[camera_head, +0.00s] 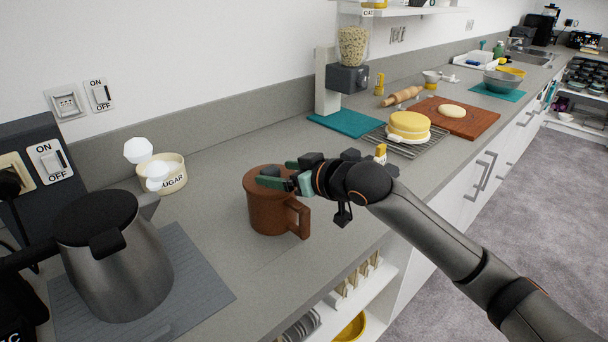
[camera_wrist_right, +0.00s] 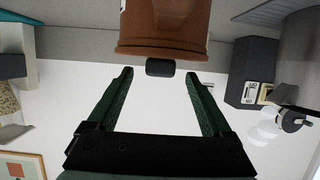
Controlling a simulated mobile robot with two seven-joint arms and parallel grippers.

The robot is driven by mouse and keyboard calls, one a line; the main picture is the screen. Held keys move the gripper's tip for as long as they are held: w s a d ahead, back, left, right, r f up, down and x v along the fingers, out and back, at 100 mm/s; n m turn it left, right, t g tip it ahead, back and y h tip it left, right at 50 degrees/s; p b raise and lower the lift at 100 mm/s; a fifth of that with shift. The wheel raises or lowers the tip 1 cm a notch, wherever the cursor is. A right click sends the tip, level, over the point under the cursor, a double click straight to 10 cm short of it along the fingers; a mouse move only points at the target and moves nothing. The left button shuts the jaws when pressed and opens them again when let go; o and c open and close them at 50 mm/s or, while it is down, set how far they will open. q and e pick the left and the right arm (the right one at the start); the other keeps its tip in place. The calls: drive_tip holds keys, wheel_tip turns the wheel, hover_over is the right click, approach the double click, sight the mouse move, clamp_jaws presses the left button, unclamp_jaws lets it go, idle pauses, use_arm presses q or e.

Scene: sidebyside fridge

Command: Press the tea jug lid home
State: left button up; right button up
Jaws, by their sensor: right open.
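The brown tea jug (camera_head: 272,212) stands upright on the grey counter, its handle on the right side. Its brown lid (camera_head: 257,176) lies on top, and a dark knob shows between the green fingers. The lid (camera_wrist_right: 162,47) and black knob (camera_wrist_right: 160,67) fill the top middle of the right wrist view. I cannot tell whether the lid is fully seated. My right gripper (camera_head: 278,174) is open at the top of the jug, its fingers on either side of the knob. In the right wrist view my right gripper (camera_wrist_right: 160,76) shows a gap around the knob. My left gripper is not in view.
A metal kettle (camera_head: 118,262) stands left of the jug on a grey mat (camera_head: 205,290). A sugar bowl (camera_head: 170,179) is behind. A yellow cake (camera_head: 408,124) on a rack and a cutting board (camera_head: 470,121) lie farther right. The counter's front edge is close to the jug.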

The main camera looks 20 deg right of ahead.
drive_tip(key=v, duration=1)
drive_tip(key=shift+s, duration=0.15)
